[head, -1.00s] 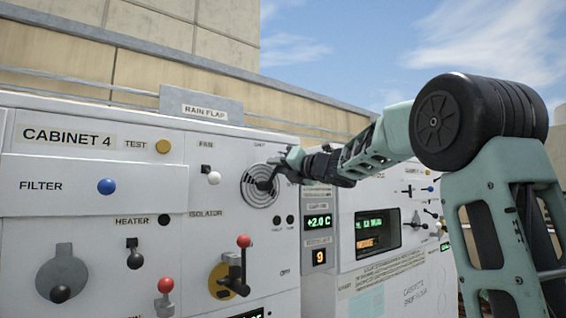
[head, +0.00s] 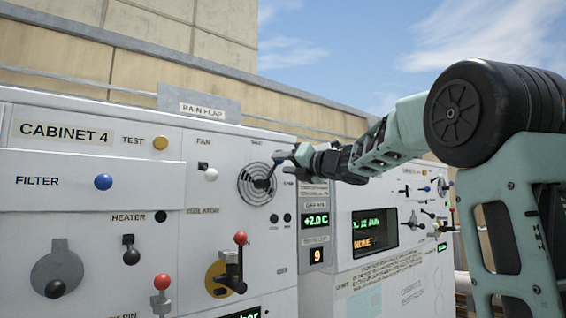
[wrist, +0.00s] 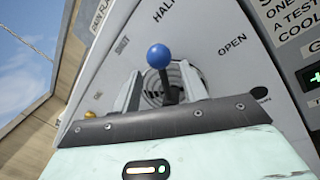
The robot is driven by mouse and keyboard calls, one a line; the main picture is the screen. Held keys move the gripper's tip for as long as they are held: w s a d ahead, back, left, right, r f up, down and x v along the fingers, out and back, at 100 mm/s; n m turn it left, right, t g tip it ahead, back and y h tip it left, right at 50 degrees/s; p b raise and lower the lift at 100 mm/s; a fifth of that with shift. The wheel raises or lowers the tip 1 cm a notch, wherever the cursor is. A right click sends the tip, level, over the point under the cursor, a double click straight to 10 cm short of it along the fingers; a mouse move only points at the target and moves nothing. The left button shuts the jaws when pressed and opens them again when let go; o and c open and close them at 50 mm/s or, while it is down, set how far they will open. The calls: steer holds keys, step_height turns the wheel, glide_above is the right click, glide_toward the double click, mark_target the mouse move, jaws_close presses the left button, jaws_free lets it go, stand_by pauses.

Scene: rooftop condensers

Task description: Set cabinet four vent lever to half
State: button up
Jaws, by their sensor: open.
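The cabinet four vent lever has a blue ball knob (wrist: 158,56) on a dark shaft in the wrist view. It stands out over a round louvred vent (head: 248,190) on the Cabinet 4 panel. Labels SHUT (wrist: 122,46), HALF (wrist: 164,10) and OPEN (wrist: 232,44) are printed around it. The knob appears on the side between SHUT and HALF; the exact setting is hard to judge. My gripper (head: 281,160) is at the vent's upper right in the head view. Its jaws are open, with a finger on each side of the lever in the wrist view; contact is not clear.
Cabinet 4 also carries a blue filter knob (head: 103,182), a white fan knob (head: 211,175), a black heater lever (head: 131,256) and a red isolator lever (head: 240,239). A neighbouring cabinet with a display (head: 375,232) stands right, behind my arm.

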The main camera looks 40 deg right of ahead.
steer(key=b+v, duration=0.4)
steer(key=v, duration=1)
